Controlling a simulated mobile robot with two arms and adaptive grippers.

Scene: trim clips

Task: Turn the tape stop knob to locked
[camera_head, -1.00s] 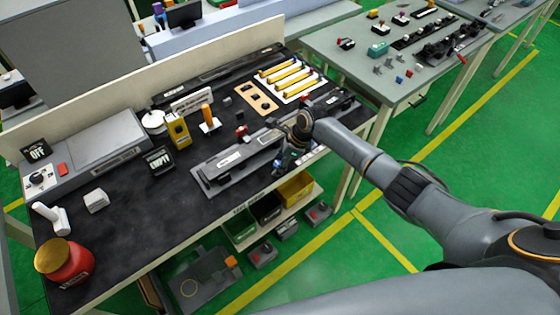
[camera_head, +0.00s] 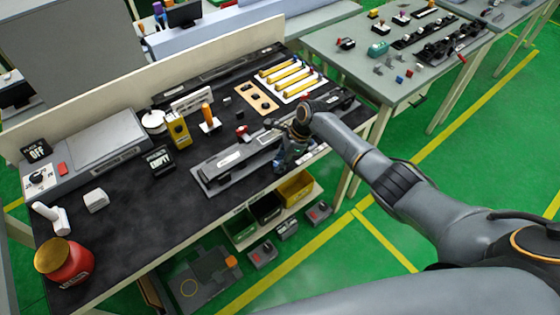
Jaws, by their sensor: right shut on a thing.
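My right gripper (camera_head: 281,164) reaches down at the right end of a long grey fixture (camera_head: 228,161) near the bench's front edge. Its jaws are shut on a small part there, which I take to be the tape stop knob. The wrist and fingers hide the knob, so its pointer and its locked marking cannot be read. My left gripper is not in view.
A small red-topped part (camera_head: 242,130) stands just behind the fixture. Bins (camera_head: 296,188) hang below the front edge.

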